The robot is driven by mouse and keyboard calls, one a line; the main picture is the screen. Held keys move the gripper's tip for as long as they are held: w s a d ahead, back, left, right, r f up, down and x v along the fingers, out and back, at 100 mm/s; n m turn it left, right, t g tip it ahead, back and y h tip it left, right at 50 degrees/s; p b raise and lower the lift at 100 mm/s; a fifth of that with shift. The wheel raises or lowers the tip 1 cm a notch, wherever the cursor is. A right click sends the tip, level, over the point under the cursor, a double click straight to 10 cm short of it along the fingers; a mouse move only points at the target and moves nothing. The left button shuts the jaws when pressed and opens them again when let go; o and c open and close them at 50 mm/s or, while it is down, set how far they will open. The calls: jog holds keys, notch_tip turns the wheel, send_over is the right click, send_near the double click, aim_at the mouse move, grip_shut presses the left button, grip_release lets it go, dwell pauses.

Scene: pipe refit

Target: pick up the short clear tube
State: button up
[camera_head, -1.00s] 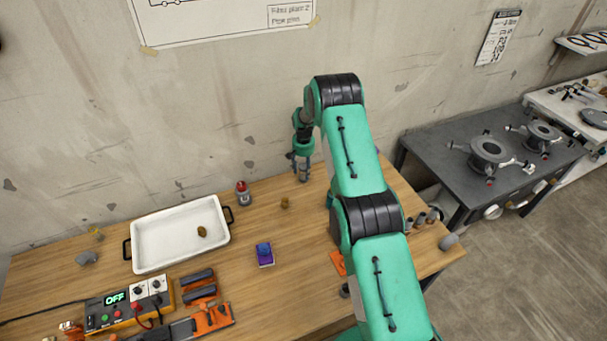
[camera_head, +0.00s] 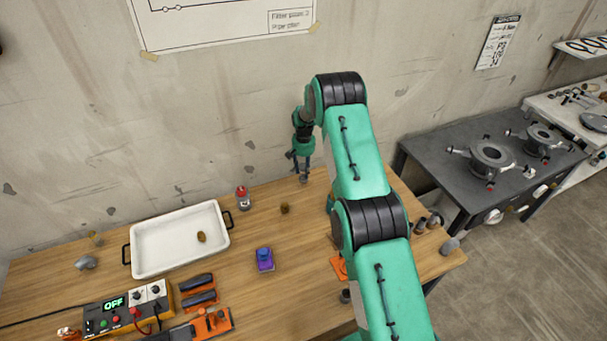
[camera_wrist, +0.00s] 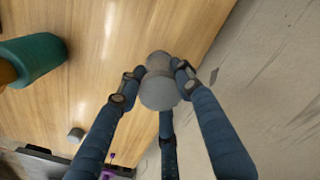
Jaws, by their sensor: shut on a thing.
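My gripper (camera_head: 303,176) is at the back of the wooden table, close to the wall. In the wrist view, my gripper (camera_wrist: 155,75) has its dark blue fingers closed around a small, pale grey, rounded piece (camera_wrist: 158,92). I take this piece for the short clear tube; it looks smoky grey rather than plainly clear. Its far end points toward the table. In the head view, the tube (camera_head: 303,179) is a tiny grey patch between the fingertips, at or just above the table top. I cannot tell whether it touches the table.
A small brown piece (camera_head: 284,209), a red-topped bottle (camera_head: 243,198) and a white tray (camera_head: 150,233) are to the left. A purple block (camera_head: 265,265) lies nearer. The wall is close behind.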

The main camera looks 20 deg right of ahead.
jog(key=s+a+r, duration=0.2)
jog(key=s+a, duration=0.1)
jog(key=s, duration=1.2)
jog(key=shift+s, duration=0.35)
jog(key=shift+a, duration=0.15)
